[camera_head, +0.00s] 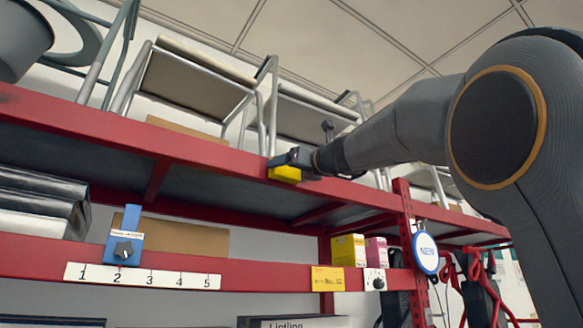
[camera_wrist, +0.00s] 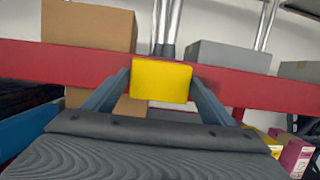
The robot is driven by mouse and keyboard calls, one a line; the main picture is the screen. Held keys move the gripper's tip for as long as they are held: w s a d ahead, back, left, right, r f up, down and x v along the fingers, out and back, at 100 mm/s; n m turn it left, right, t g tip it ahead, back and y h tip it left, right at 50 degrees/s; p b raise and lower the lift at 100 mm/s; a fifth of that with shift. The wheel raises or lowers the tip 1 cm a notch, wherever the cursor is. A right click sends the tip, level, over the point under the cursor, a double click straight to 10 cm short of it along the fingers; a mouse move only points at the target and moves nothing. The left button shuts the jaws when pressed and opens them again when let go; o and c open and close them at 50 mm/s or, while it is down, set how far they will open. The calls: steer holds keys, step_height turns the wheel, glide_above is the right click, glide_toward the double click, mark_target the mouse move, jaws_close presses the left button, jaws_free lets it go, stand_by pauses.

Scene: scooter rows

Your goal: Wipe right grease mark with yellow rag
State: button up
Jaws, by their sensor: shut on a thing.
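The yellow rag (camera_head: 285,174) is a small yellow block-like pad at the upper red shelf beam. My gripper (camera_head: 292,165) is shut on it. In the wrist view the yellow rag (camera_wrist: 161,80) sits between the two fingers of my gripper (camera_wrist: 160,92), in front of the red beam (camera_wrist: 60,62). I cannot tell whether the rag touches the beam. No grease mark shows in either view; the rag and gripper may cover part of the beam.
A lower red beam (camera_head: 40,255) carries a blue clamp-like device (camera_head: 124,238) with a knob and a strip numbered 1 to 5 (camera_head: 143,277). Yellow (camera_head: 348,250) and pink boxes (camera_head: 376,252) stand farther right. Metal-framed chairs (camera_head: 195,80) stand on the upper shelf.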

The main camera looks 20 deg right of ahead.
mark_target(300, 172)
steer(key=shift+w+a, duration=0.1)
steer(key=shift+w, duration=0.35)
steer(key=shift+w+d, duration=0.25)
steer(key=shift+d, duration=0.75)
steer(key=shift+w+d, duration=0.25)
steer(key=shift+d, duration=0.75)
steer(key=shift+w+d+p, duration=0.85)
steer(key=shift+w+d, duration=0.45)
steer(key=shift+d, duration=2.45)
steer(key=shift+s+a+b, duration=0.15)
steer(key=shift+s+a, duration=0.45)
steer(key=shift+a, duration=1.35)
steer(key=shift+s+a+b, duration=0.15)
steer(key=shift+s+a, duration=0.45)
steer(key=shift+a, duration=1.3)
steer(key=shift+s+a+b, duration=0.15)
steer(key=shift+s+a, duration=0.45)
steer(key=shift+a, duration=1.35)
steer(key=shift+s+d+b, duration=0.15)
steer(key=shift+s+d, duration=0.15)
steer(key=shift+s, duration=0.65)
steer(key=shift+s+d+b, duration=0.2)
steer(key=shift+s+d, duration=0.1)
steer(key=shift+s, duration=0.6)
steer(key=shift+s+d+b, duration=0.15)
steer(key=shift+s+d, duration=0.15)
steer(key=shift+s, duration=0.65)
steer(key=shift+s, duration=0.1)
